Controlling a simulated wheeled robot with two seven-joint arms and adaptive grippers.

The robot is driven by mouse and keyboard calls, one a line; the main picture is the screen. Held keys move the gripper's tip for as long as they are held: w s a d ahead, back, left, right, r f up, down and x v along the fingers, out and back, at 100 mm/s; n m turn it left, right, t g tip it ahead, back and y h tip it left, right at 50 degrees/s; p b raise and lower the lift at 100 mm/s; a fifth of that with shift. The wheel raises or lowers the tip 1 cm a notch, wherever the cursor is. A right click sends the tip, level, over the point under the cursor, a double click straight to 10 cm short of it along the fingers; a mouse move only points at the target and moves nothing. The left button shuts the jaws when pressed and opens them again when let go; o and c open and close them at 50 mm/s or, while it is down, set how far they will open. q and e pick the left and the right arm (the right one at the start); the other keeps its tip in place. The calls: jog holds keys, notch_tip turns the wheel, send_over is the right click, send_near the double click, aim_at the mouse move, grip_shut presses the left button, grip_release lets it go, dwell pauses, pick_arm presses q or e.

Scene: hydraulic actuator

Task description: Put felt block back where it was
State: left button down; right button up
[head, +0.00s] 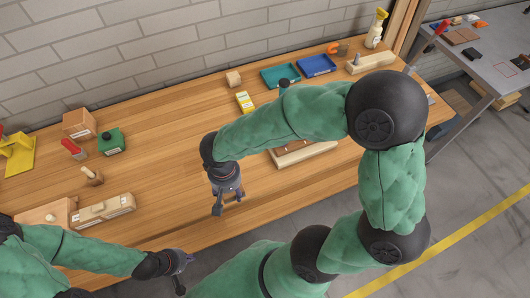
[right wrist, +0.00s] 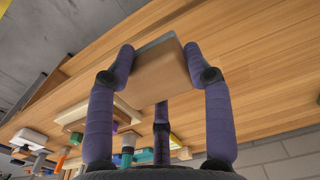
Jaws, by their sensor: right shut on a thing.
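The felt block, a tan block with a thin grey-blue layer along one side (right wrist: 158,70), is between the purple-wrapped fingers of my right gripper (right wrist: 160,68) in the right wrist view. The fingers press on its two sides, and a third finger is behind it. In the head view my right gripper (head: 228,204) points down over the front middle of the wooden bench (head: 165,165); the block is hard to make out there. My left gripper (head: 180,272) is low at the bench's front edge, apart from any object. Its fingers are too small to read.
A wooden tray (head: 305,156) lies partly behind my right arm. A yellow box (head: 245,102), a small wooden block (head: 234,79), a teal tray (head: 280,75) and a blue tray (head: 317,65) stand behind. A green container (head: 111,141) is at left.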

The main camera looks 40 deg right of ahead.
jog(key=shift+d+r, duration=0.1)
jog(key=shift+d, duration=0.25)
jog(key=w+d+f, duration=0.4)
jog(key=w+d, duration=0.2)
jog(key=d, duration=0.1)
jog(key=b, duration=0.1)
send_over(249, 174)
jog(key=f, duration=0.5)
jog(key=shift+s+a, duration=0.15)
jog(key=shift+a, duration=0.2)
jog(key=shift+d+f, duration=0.25)
jog(key=shift+f, duration=0.1)
pick_arm(q)
jog(key=shift+b+x, duration=0.5)
jog(key=shift+x, duration=0.5)
pick_arm(e)
jog(key=shift+w+d+f, duration=0.1)
jog(key=shift+w+f, duration=0.05)
jog(key=shift+f, duration=0.65)
jog(key=shift+w+f, duration=0.1)
jog(key=shift+f, duration=0.7)
pick_arm(q)
jog(key=shift+f, duration=0.1)
pick_arm(e)
jog(key=shift+f, duration=0.1)
jog(key=shift+f, duration=0.1)
jog(key=o, duration=1)
jog(key=shift+c, duration=0.2)
